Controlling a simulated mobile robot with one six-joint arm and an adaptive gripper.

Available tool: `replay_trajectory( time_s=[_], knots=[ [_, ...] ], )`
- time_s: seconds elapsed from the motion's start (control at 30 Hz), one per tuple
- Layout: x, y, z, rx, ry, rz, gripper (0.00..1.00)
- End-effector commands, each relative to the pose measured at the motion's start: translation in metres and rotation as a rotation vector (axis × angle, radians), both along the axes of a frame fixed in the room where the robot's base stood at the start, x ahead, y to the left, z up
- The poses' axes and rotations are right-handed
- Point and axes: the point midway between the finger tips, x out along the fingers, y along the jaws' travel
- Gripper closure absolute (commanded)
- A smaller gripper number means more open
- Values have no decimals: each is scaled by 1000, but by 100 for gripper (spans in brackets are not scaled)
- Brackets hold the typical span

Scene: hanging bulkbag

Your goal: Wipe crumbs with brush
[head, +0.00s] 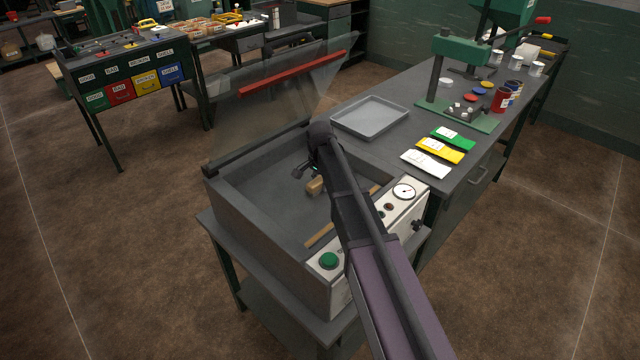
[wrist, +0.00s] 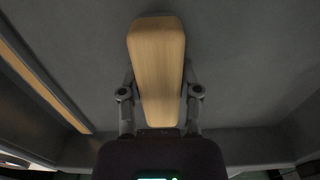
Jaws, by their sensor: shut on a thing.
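My gripper (wrist: 160,100) is shut on the wooden brush (wrist: 158,60), with one finger on each side of the pale wood. The brush also shows in the head view (head: 316,187), inside the open chamber of the grey machine (head: 228,222), above or on its floor; I cannot tell which. Its bristles are hidden. My arm covers part of the chamber. No crumbs can be made out on the grey chamber floor (head: 270,205).
A wooden-coloured strip (wrist: 40,85) runs along the chamber's front side. The clear lid with a red bar (head: 293,73) stands raised. The control panel (head: 395,205) is at the front. A grey tray (head: 370,117) and coloured packets (head: 440,150) lie on the bench behind.

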Motion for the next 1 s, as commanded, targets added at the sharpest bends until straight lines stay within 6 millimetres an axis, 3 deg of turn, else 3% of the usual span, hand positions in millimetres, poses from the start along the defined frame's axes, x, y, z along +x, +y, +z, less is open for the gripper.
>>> replay_trajectory(
  time_s=[1.0],
  knots=[
    [-29, 29, 2, -1, 1, 1, 94]
  ],
)
